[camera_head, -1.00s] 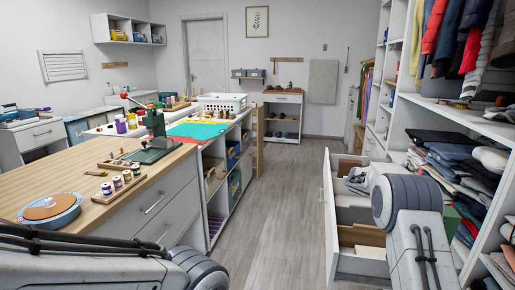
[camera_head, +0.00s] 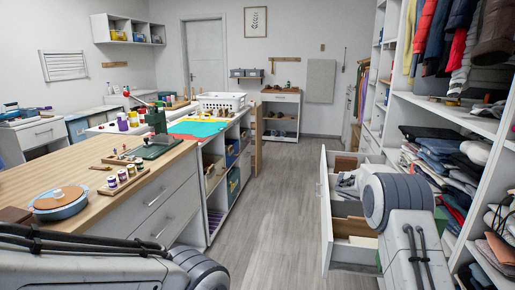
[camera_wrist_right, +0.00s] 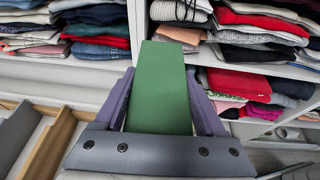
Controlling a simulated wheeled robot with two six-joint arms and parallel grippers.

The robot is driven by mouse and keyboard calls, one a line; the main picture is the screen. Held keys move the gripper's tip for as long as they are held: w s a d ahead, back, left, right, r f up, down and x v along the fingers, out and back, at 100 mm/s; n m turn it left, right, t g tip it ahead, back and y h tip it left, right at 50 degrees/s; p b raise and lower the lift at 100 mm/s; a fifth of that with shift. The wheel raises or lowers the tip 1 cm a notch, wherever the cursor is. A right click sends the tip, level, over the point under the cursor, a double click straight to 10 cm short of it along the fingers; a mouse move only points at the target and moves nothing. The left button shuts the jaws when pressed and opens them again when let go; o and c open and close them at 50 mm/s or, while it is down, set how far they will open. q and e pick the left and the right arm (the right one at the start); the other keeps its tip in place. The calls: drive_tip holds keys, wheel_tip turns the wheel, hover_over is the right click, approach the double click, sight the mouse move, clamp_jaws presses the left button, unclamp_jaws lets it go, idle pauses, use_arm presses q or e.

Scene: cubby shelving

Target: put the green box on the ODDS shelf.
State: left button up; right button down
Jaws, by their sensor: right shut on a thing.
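The green box (camera_wrist_right: 162,88) is a plain upright block in the right wrist view. My right gripper (camera_wrist_right: 158,100) is shut on it, with a purple finger on each side. In the head view only a small green patch (camera_head: 441,222) shows behind my right forearm, and the right fingers are hidden there. My left arm comes in at the lower left of the head view; its gripper is out of frame. No label reading ODDS is legible, so I cannot tell which shelf it is.
Shelves of folded clothes (camera_head: 450,160) stand at the right, also close beyond the box in the wrist view (camera_wrist_right: 250,50). An open drawer (camera_head: 327,215) juts into the aisle beside my right arm. A wooden-topped counter (camera_head: 90,190) stands left. The aisle floor (camera_head: 270,220) is clear.

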drive_tip(key=s+a+f+n+t+y+b, duration=0.1)
drive_tip(key=s+a+f+n+t+b, duration=0.2)
drive_tip(key=a+f, duration=0.65)
drive_tip(key=s+a+f+n+t, duration=0.35)
drive_tip(key=a+f+t, duration=0.2)
drive_tip(key=a, duration=0.75)
drive_tip(key=s+a+f+n+t+y+b, duration=0.2)
drive_tip(key=s+a+f+n+t, duration=0.1)
drive_tip(key=s+a+f+n, duration=0.25)
wheel_tip(320, 180, up, 14)
drive_tip(key=s+m+p, duration=0.1)
drive_tip(key=m+p, duration=0.1)
drive_tip(key=p, duration=1.7)
drive_tip(key=shift+s+r+p, duration=0.15)
drive_tip(key=shift+s+p, duration=0.1)
drive_tip(key=shift+p, duration=0.1)
